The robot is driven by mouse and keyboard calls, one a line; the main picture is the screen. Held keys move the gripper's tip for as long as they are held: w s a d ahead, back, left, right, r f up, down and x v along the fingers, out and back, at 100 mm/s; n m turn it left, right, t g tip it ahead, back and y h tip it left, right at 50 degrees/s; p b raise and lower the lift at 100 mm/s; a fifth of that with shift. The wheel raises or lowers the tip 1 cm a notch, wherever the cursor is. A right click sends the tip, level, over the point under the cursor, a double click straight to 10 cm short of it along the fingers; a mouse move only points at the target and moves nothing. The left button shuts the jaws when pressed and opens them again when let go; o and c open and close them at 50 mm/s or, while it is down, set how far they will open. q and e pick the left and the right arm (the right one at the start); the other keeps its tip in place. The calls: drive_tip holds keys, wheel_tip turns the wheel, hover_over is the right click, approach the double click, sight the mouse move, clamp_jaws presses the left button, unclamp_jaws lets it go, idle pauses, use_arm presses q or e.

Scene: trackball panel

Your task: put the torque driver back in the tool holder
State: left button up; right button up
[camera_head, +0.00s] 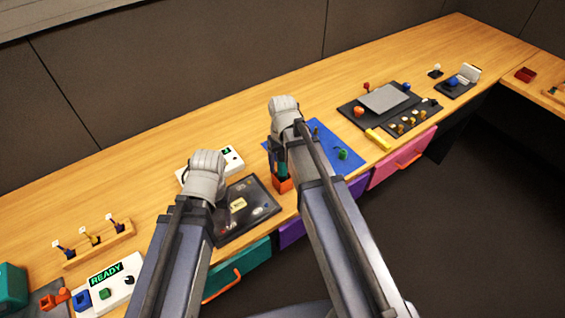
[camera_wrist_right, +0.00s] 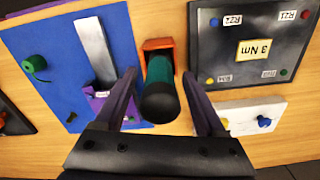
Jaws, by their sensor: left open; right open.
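The torque driver (camera_wrist_right: 160,72), with a teal grip and black end cap, appears to stand in the orange tool holder (camera_wrist_right: 158,44) in the right wrist view. In the head view the driver (camera_head: 279,166) shows partly above the orange holder (camera_head: 284,186), beside my right arm. My right gripper (camera_wrist_right: 160,88) is open, with its dark fingers on either side of the driver and visible gaps between. How deep the driver sits is hidden.
The dark 3 Nm panel (camera_wrist_right: 225,60) and the blue panel (camera_wrist_right: 60,45) flank the holder. A white box (camera_head: 232,160) lies behind the dark panel. A rack of small tools (camera_head: 95,245) and a READY box (camera_head: 118,290) stand at left. The back of the bench is clear.

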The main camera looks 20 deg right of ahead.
wheel_tip(320, 180, up, 11)
drive_tip(key=p, duration=1)
drive_tip(key=s+a+n+h, duration=0.1)
drive_tip(key=s+a+n, duration=0.1)
drive_tip(key=s+a, duration=0.8)
drive_tip(key=s, duration=0.4)
drive_tip(key=shift+s+a, duration=0.2)
drive_tip(key=shift+a, duration=0.05)
